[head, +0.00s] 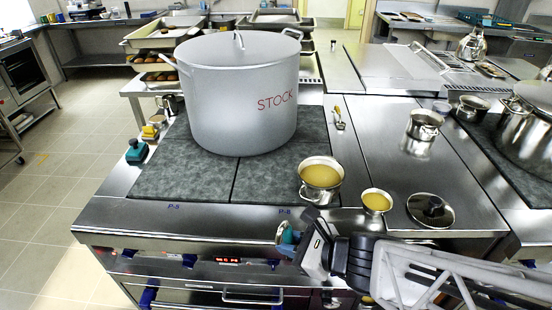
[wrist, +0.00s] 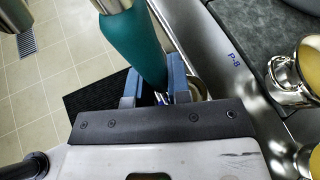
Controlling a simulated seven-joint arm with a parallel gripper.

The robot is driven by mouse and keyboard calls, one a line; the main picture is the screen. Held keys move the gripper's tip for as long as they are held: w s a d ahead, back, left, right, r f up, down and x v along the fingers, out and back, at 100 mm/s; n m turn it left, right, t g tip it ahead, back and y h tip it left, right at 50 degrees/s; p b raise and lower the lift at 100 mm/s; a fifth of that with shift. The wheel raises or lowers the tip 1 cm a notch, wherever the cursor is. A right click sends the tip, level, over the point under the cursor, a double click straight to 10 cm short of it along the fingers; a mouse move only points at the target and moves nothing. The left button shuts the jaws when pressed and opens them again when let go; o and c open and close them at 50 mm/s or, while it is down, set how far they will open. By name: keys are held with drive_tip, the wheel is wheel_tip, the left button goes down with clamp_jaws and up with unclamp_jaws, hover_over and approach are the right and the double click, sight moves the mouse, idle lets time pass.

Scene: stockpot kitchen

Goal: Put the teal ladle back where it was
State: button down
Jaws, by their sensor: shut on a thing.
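The teal ladle shows in the wrist view (wrist: 136,42) as a thick teal shaft with a silvery part at the top edge; the rest of it is out of view or hidden. My gripper (wrist: 155,88) has its blue fingers on either side of the teal shaft and is shut on it. In the head view, my gripper (head: 284,246) is just off the front edge of the stove counter, below the "P-8" label. Only a small teal bit of the ladle (head: 289,236) shows there.
A large grey stockpot (head: 235,110) stands on the dark cooktop. A pot of yellow liquid (head: 321,178), a smaller one (head: 376,201) and a glass lid (head: 430,211) stand near the front edge. A teal-and-black item (head: 137,151) lies at left. Floor is free at left.

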idle(0.4)
drive_tip(key=w+a, duration=0.3)
drive_tip(key=w, duration=0.4)
drive_tip(key=w+a+f, duration=0.1)
drive_tip(key=w+a, duration=0.3)
drive_tip(key=w, duration=0.3)
drive_tip(key=shift+a+f, duration=0.15)
drive_tip(key=shift+f, duration=0.1)
drive_tip(key=shift+w, duration=0.1)
drive_tip(key=shift+f, duration=1.75)
drive_tip(key=shift+f, duration=0.15)
drive_tip(key=c, duration=1.1)
unclamp_jaws()
drive_tip(key=shift+r, duration=0.2)
drive_tip(key=shift+v, duration=5.95)
